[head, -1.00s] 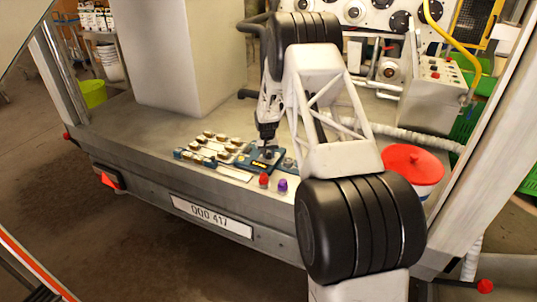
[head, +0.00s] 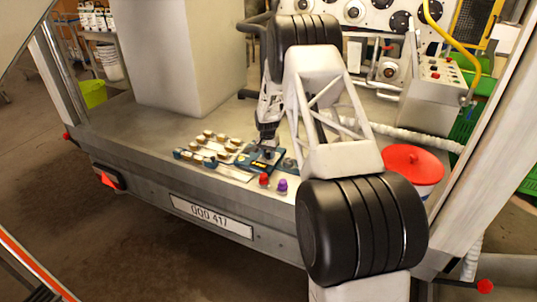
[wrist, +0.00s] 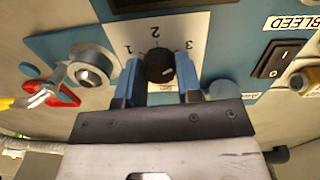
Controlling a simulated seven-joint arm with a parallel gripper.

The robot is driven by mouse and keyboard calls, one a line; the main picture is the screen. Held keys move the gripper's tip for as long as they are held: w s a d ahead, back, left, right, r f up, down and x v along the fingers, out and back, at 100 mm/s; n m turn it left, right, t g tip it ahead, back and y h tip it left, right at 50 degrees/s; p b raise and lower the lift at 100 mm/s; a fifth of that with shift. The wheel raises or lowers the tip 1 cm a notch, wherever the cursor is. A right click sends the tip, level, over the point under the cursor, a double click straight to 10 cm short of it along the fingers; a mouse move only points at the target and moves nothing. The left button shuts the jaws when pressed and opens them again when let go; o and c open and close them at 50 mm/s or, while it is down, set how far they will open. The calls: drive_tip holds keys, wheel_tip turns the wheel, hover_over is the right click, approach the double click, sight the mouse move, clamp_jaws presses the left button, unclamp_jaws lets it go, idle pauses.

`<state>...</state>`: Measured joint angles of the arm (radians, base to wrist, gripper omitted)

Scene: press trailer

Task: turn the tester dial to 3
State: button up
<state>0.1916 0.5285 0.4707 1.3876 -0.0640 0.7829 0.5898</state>
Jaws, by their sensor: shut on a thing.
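The tester (head: 257,165) is a blue box lying on the trailer deck near its front edge. Its black dial (wrist: 160,67) shows in the wrist view on a white plate marked 1, 2 and 3, with 1 at left, 2 at top and 3 at right. A small pale mark shows on the dial's lower right; I cannot tell surely which number the dial is set to. My gripper (wrist: 159,76) has its blue fingers on either side of the dial and is shut on it. In the head view my gripper (head: 266,135) is over the tester and hides the dial.
A black rocker switch (wrist: 283,58) sits right of the dial, and a metal ring fitting (wrist: 92,63) left. Red and purple knobs (head: 282,186) stand in front of the tester. A red-lidded bucket (head: 413,165) stands right.

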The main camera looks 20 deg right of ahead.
sight(268, 154)
drive_tip(key=o, duration=0.9)
drive_tip(key=shift+o, duration=0.2)
drive_tip(key=shift+w+a+r, duration=0.1)
drive_tip(key=shift+a+r, duration=0.05)
drive_tip(key=shift+r, duration=3.75)
